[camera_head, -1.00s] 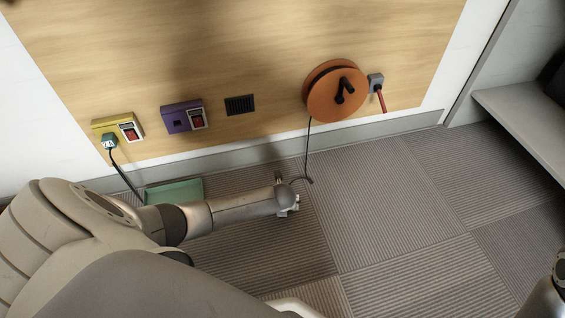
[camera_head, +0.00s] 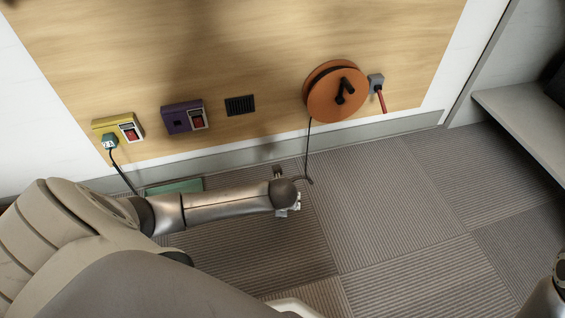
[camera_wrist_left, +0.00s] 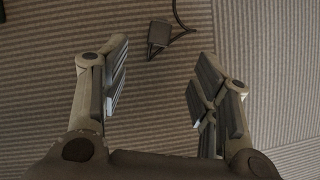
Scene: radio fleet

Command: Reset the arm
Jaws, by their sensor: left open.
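My left arm reaches in from the left, low in the head view. Its left gripper (camera_head: 287,199) is above the carpet, below the orange reel. In the left wrist view the gripper (camera_wrist_left: 160,75) is open, its two fingers wide apart with nothing between them. A dark plug (camera_wrist_left: 158,34) with a cord shows beyond the fingertips, apart from them, over the carpet. Part of my right arm shows at the lower right edge of the head view; its gripper is not visible.
The wall panel carries a yellow socket box (camera_head: 117,128) with a plug in it, a purple box (camera_head: 184,117), a dark vent (camera_head: 240,105), an orange reel (camera_head: 337,92) and a grey socket (camera_head: 376,82). A green tray (camera_head: 175,187) is partly hidden by my arm. A bench (camera_head: 520,120) stands right.

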